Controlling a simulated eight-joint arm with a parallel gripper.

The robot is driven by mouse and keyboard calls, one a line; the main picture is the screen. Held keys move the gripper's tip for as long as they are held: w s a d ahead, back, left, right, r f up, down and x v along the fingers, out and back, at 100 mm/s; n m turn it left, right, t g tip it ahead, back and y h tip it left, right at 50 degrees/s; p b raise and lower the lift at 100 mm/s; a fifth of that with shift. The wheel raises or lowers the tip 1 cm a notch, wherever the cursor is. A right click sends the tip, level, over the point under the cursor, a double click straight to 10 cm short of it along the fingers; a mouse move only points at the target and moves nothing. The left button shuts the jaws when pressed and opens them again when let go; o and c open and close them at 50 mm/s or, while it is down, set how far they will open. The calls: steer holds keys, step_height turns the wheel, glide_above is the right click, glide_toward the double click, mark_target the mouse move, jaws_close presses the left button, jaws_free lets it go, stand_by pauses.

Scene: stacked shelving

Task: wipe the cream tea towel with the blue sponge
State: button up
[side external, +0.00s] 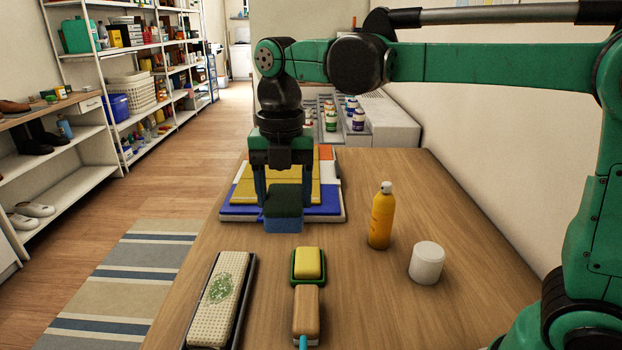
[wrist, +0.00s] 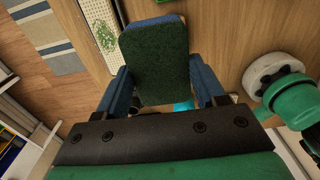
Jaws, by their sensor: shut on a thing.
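My gripper (side external: 283,188) is shut on the blue sponge (side external: 283,224), which has a dark green upper face and a blue lower part. My gripper holds it over the near edge of a stack of coloured cloths or mats; whether it touches them I cannot tell. In the wrist view the sponge (wrist: 154,58) fills the space between the two fingers. The cream tea towel (side external: 235,268), waffle-textured with a green smear, lies on a dark-edged board at the table's front left, apart from the sponge. The towel (wrist: 92,10) also shows at the upper left of the wrist view.
The coloured stack (side external: 332,207) lies beneath my gripper. A yellow sponge (side external: 308,262) in a green holder and a wooden-handled item (side external: 306,312) stand right of the towel. An orange bottle (side external: 381,218) and white pot (side external: 427,262) stand further right. Bare wood separates stack and towel.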

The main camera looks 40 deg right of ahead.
steer(key=w+a+f, duration=0.2)
steer(key=f, duration=0.1)
steer(key=w+a+f, duration=0.2)
steer(key=w+a, duration=0.1)
steer(key=w+a+f, duration=0.2)
steer(key=f, duration=0.1)
steer(key=shift+w+a+f, duration=0.2)
steer(key=shift+a+f, duration=0.15)
steer(key=shift+a, duration=0.05)
steer(key=shift+w+a+f, duration=0.15)
steer(key=shift+a+f, duration=0.05)
steer(key=shift+f, duration=1.55)
steer(key=shift+f, duration=0.7)
steer(key=shift+f, duration=0.35)
